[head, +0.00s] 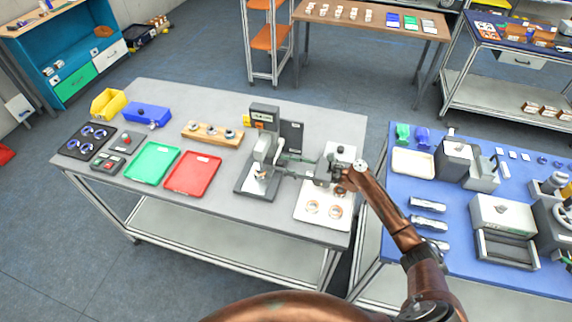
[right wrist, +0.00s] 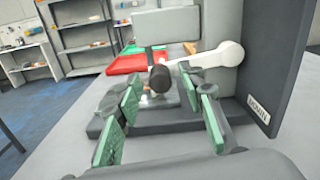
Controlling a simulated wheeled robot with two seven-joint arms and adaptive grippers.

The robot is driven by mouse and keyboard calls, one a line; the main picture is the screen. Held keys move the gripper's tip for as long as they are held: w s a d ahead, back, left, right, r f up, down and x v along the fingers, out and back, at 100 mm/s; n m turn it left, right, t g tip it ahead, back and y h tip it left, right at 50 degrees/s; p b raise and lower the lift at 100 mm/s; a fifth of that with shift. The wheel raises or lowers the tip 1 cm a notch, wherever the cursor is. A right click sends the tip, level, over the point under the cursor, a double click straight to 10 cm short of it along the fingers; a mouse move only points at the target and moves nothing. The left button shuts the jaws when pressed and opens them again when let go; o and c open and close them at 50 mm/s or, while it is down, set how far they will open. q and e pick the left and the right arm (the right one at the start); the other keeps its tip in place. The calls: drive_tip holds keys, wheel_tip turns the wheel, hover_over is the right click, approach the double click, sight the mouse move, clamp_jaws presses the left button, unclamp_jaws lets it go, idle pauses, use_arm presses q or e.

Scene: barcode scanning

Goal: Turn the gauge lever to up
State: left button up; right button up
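The gauge (head: 262,145) is a grey and white stand with a dark base on the grey table; its upright also shows in the right wrist view (right wrist: 220,22). Its white lever (right wrist: 205,58) runs from a round pivot at right to a black knob (right wrist: 160,78) at left, sloping slightly down toward the knob. My right gripper (right wrist: 166,108) is open, with green finger pads either side of the line to the knob. The knob appears just beyond the fingertips, and no contact shows. In the head view the right gripper (head: 287,161) reaches the gauge from the right. My left gripper is out of view.
A dark labelled panel (right wrist: 268,65) stands close right of the lever. A red tray (head: 194,173), a green tray (head: 152,163) and a wooden ring holder (head: 212,134) lie left of the gauge. A white board with rings (head: 312,196) lies under my right arm.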

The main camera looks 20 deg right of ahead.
clamp_jaws()
idle(0.4)
drive_tip(key=shift+r, duration=0.1)
